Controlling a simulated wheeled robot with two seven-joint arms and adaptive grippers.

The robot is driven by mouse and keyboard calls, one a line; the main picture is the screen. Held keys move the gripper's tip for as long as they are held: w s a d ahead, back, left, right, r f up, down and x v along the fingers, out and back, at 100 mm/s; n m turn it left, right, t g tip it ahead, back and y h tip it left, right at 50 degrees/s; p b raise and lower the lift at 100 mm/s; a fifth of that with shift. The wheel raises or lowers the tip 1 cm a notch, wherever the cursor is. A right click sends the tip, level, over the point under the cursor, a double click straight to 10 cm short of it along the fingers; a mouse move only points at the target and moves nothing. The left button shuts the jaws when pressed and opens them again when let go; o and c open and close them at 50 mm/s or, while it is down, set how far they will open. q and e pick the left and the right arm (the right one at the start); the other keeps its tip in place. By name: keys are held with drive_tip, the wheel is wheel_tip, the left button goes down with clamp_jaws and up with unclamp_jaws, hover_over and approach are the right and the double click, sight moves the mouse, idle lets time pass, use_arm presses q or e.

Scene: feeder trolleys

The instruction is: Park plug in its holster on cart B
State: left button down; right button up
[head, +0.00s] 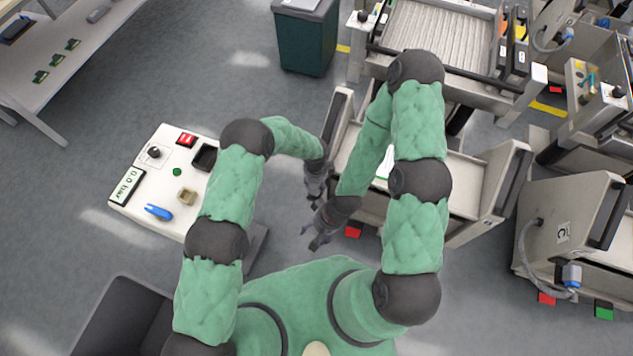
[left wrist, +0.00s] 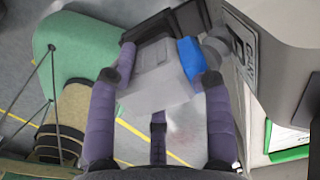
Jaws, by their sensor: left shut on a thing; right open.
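My left gripper (head: 317,186) is beside the left end of the middle cart (head: 468,190), whose letter I cannot read. In the left wrist view my left gripper (left wrist: 160,82) is shut on the plug (left wrist: 155,75), a pale grey block with a blue part on its right. A dark bracket (left wrist: 190,17) is just beyond the plug; I cannot tell whether it is the holster or whether they touch. The grey cart wall (left wrist: 285,65) is close on the right. My right gripper (head: 318,236) is open and empty below the left one.
A white panel table (head: 140,190) with buttons and a blue item stands at left. Cart C (head: 562,232) at right has a blue-and-grey plug (head: 571,275) on its side. A green bin (head: 305,45) and a roller-topped station (head: 440,35) stand behind.

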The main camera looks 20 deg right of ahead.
use_arm(q)
drive_tip(key=shift+f+b, duration=1)
drive_tip(key=shift+f, duration=0.15)
idle(0.8)
drive_tip(key=shift+c, duration=2.2)
unclamp_jaws()
drive_tip(key=shift+r, duration=4.05)
